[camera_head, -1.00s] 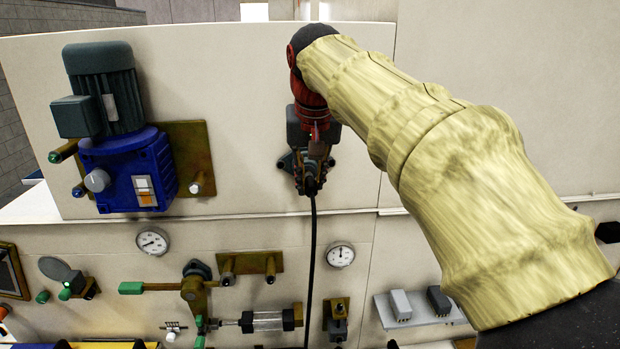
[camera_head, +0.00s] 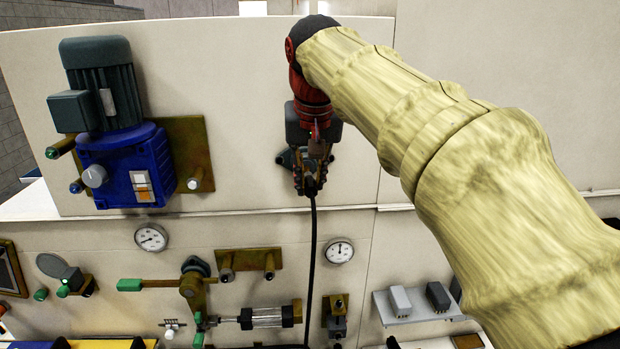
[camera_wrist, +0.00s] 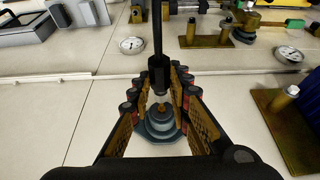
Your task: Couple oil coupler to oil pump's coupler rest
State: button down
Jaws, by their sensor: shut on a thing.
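My gripper (camera_head: 311,178) is shut on the black oil coupler (camera_wrist: 158,72), in front of the upper pale panel. A black hose (camera_head: 313,240) hangs straight down from it. In the wrist view, a blue-grey round fitting (camera_wrist: 157,128) with a brass-coloured middle lies in line with the coupler, between my fingers; a pale tip shows between them. I cannot tell whether coupler and fitting touch, or whether this fitting is the coupler rest. The blue and dark-green motor unit (camera_head: 125,165), probably the oil pump, is on a brass plate at the left. My fingers largely hide the fitting in the head view.
Below the panel's ledge are two gauges (camera_head: 151,237) (camera_head: 339,250), a green-handled valve (camera_head: 190,285) and a brass bracket (camera_head: 248,262). A small shelf (camera_head: 418,304) with two blocks is at lower right. The panel between motor unit and gripper is clear.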

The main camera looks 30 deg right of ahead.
jog(key=shift+s, duration=0.1)
jog(key=shift+s+a, duration=0.25)
jog(key=shift+s, duration=0.35)
jog(key=shift+w, duration=0.1)
dwell(0.5)
jog(key=c, duration=2.2)
grip_release()
jog(key=c, duration=0.4)
grip_shut()
